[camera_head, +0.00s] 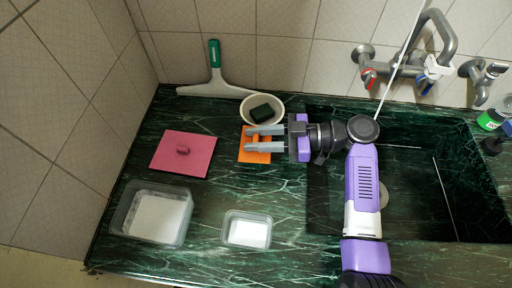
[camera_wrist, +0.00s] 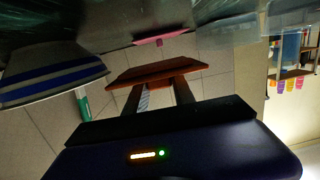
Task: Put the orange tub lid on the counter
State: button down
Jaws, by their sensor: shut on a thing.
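The orange tub lid (camera_head: 247,156) is a flat square in the head view, left of the sink and just below the bowl. My gripper (camera_head: 247,140) reaches over it from the right and is shut on it, seemingly at its middle handle, which the fingers partly hide. In the wrist view the orange lid (camera_wrist: 160,71) sits between and beyond the fingertips (camera_wrist: 160,90). That view looks upside down, with the dark green counter (camera_wrist: 210,20) at the top. Tiled wall shows between lid and counter, so the lid appears raised off the counter.
A pink lid (camera_head: 195,162) lies to the left. Two clear tubs, a larger one (camera_head: 120,207) and a smaller one (camera_head: 227,232), stand in front. Bare counter (camera_head: 225,192) lies between lids and tubs.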

jog(key=shift+f, duration=2.55)
jog(key=shift+f, duration=0.1)
jog(key=c, duration=1.1)
grip_release()
jog(key=shift+o, duration=0.2)
jog(key=shift+d, duration=0.1)
jog(key=d+b, duration=0.1)
jog(key=d, duration=0.2)
jog(key=d+r, duration=0.1)
jog(key=d, duration=0.3)
jog(key=d+b, duration=0.1)
jog(key=d, duration=0.2)
jog(key=shift+w+d+r+b, duration=0.1)
jog(key=shift+d+r+b, duration=0.05)
jog(key=shift+r+b, duration=0.2)
jog(key=shift+d+r, duration=0.2)
jog(key=shift+d, duration=0.5)
